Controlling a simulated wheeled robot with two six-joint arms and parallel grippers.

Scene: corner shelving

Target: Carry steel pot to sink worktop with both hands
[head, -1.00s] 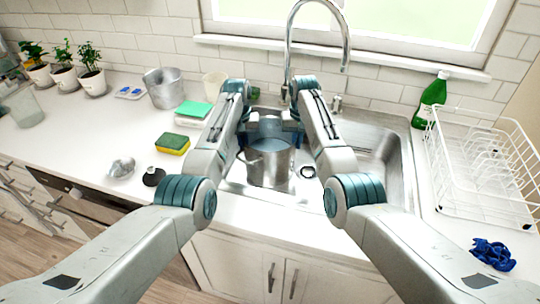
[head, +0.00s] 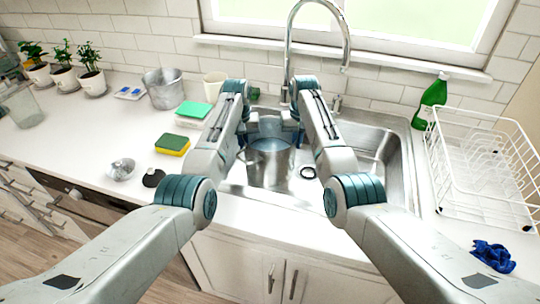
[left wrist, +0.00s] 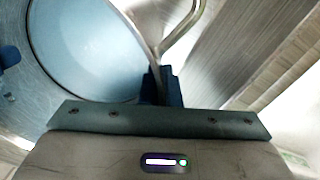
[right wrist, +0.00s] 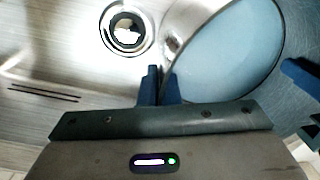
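The steel pot (head: 268,168) is upright at the left part of the sink, with a pale blue inside. I cannot tell whether its base touches the sink floor. My left gripper (head: 243,138) is at the pot's left side and my right gripper (head: 297,137) at its right side. In the left wrist view the fingers (left wrist: 163,85) are close together on metal at the pot's edge. In the right wrist view the fingers (right wrist: 160,85) are likewise closed at the rim of the pot (right wrist: 225,45). The white sink worktop (head: 95,150) extends left of the sink.
The sink (head: 385,150) has a dark round drain (head: 307,172) and a tall tap (head: 347,45) behind. A sponge (head: 173,145), a dark stopper (head: 153,178) and a crumpled silver item (head: 121,169) lie on the left worktop. A white dish rack (head: 480,175) stands right.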

